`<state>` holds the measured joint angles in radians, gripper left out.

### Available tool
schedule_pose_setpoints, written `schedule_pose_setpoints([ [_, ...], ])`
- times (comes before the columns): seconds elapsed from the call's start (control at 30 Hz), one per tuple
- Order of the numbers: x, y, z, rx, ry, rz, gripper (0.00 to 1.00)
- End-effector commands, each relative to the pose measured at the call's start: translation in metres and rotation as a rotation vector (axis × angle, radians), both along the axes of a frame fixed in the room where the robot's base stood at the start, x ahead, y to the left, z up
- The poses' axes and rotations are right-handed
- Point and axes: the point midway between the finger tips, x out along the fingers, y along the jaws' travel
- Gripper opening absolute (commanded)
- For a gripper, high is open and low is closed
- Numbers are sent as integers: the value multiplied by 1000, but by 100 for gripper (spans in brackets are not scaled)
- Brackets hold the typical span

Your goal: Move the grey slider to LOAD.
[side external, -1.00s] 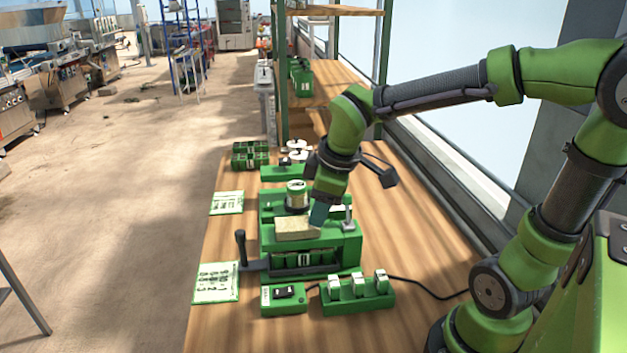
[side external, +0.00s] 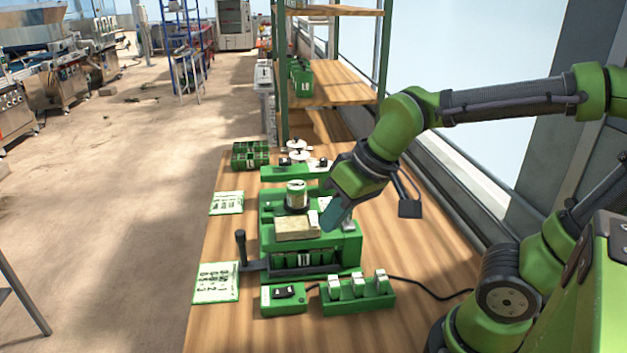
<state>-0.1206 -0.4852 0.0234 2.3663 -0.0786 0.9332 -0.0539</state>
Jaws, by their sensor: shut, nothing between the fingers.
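The tray seeder is a green block (side external: 345,250) on the wooden bench, with a tan slab (side external: 292,229) on top and a round canister (side external: 297,195) behind it. A small pale grey piece (side external: 313,218) stands beside the slab's right end; I cannot tell whether it is the grey slider. A dark grey bar with an upright handle (side external: 241,248) sticks out of the block's left side. No LOAD mark is readable. My gripper (side external: 331,219) is shut and empty, its blue-grey fingers pointing down-left over the block's right part. It hides some of the top; contact is unclear.
In front stand a green switch box (side external: 283,299) and a green unit with several white rockers (side external: 357,293). Printed cards (side external: 216,282) lie at the left. Dark green trays (side external: 250,154) sit behind.

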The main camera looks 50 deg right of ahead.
Motion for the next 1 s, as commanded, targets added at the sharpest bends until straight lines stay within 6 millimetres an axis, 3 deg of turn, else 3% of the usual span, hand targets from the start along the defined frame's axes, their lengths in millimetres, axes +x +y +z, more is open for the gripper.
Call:
schedule_pose_setpoints([
  [0.17, 48, 35, -10, -264, 86, 460, 0],
  [0.4, 112, 85, -33, -645, 165, 1255, 0],
  [0.6, 153, 109, -39, -884, 216, 1833, 0],
  [0.8, 167, 103, -19, -1001, 241, 2131, 0],
  [1.0, 166, 99, -25, -1003, 253, 2225, 0],
])
